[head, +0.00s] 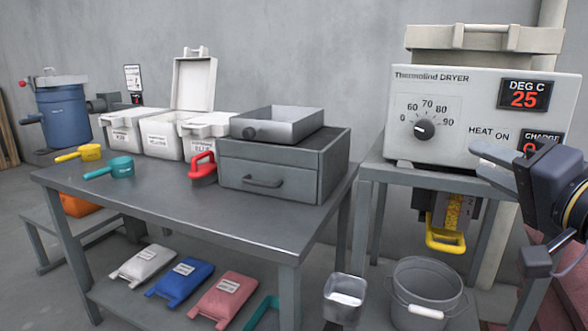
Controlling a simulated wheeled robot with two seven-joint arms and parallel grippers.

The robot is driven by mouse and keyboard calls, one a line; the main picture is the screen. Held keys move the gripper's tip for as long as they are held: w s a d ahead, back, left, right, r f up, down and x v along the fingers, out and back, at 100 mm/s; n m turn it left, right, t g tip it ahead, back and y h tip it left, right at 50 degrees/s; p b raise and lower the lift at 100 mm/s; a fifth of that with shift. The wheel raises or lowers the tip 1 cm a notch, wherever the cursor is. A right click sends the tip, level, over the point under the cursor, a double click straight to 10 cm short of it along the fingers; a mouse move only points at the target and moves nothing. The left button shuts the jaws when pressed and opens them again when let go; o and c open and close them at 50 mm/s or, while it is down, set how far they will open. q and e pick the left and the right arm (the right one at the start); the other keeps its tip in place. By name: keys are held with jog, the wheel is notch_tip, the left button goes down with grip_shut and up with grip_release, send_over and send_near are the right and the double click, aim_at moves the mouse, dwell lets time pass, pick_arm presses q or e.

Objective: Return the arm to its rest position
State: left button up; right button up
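My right gripper (480,160) comes in from the right edge, in front of the lower right part of the white dryer (455,105). Its two grey fingers point left with a gap between them, and nothing shows between them. The dark wrist with a yellow band is cut off by the picture edge. The gripper hides part of the dryer's front and its lower display. My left gripper and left arm are not in view.
A grey table (170,200) carries a drawer unit (270,170), white bins (160,135), scoops and a red-handled tool (203,168). Below the dryer is a yellow handle (445,240); a grey bucket (425,290) and a small container (344,298) stand lower down.

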jog(key=s+a+f+n+g, duration=0.25)
jog(key=s+f+g, duration=0.2)
jog(key=f, duration=0.75)
jog(key=s+a+f+n+g, duration=0.2)
jog(key=s+a+f+g, duration=0.25)
jog(key=f, duration=0.85)
jog(key=s+a+f+n+g, duration=0.3)
jog(key=s+f, duration=0.3)
jog(key=f, duration=0.6)
notch_tip(320, 180, up, 34)
jog(key=p, duration=3.4)
jog(key=shift+w+r, duration=0.25)
